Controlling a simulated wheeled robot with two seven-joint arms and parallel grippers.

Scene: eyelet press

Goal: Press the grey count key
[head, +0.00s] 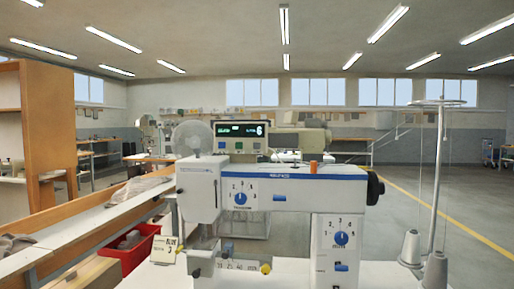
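A white and blue machine (290,188) stands in the middle of the head view. A small control panel (230,139) sits on top of its left end. The panel has a dark display (236,130) with green marks and a white figure that looks like a 6. Below the display is a row of small keys (239,146). They are too small for me to tell surely which one is the grey count key. Neither of my grippers is in view, and nothing covers the panel.
A dial card (166,250) stands at the machine's lower left beside a red bin (131,247). A thread stand (437,180) with cones (411,247) rises at the right. A long white-topped bench (75,236) runs along the left. The space above the panel looks clear.

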